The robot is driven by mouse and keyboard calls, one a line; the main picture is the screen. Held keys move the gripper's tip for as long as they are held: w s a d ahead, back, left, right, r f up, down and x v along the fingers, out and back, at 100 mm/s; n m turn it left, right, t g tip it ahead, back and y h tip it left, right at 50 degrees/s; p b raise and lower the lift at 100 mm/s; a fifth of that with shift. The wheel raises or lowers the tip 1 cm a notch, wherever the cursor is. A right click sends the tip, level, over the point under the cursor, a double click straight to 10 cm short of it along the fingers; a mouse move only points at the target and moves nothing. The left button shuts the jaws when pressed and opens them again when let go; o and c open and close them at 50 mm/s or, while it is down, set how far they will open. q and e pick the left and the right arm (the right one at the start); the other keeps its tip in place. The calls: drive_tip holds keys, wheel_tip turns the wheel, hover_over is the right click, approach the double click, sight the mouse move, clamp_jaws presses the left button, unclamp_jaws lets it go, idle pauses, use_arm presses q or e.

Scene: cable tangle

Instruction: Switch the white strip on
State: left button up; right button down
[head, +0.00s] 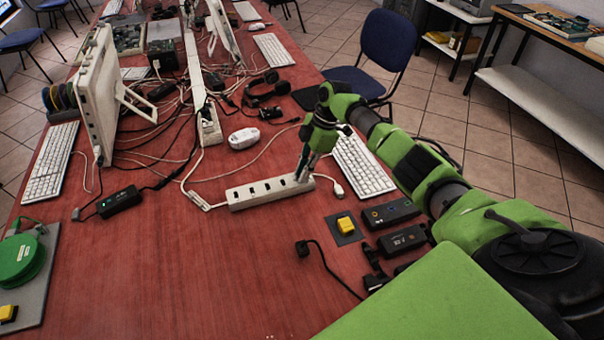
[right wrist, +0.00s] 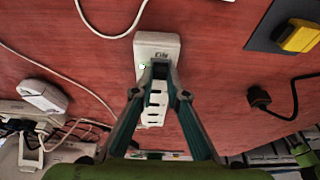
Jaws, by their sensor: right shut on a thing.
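The white strip (head: 262,193) lies on the red table with several dark sockets along its top. My right gripper (head: 302,178) comes down on the strip's right end. In the right wrist view the fingertips (right wrist: 160,70) meet over that end and are shut on the strip, hiding part of its top. A small green light shows beside the fingertips on the strip (right wrist: 155,45) in that view. The switch itself is mostly covered by the fingers. My left gripper is not in view.
A white keyboard (head: 362,165) lies right of the strip. A yellow button on a dark plate (head: 345,226) and a black plug (head: 303,247) are nearer. A white mouse (head: 243,138) and tangled cables lie behind.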

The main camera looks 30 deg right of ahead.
drive_tip(key=c, duration=2)
unclamp_jaws()
drive_tip(key=v, duration=1.2)
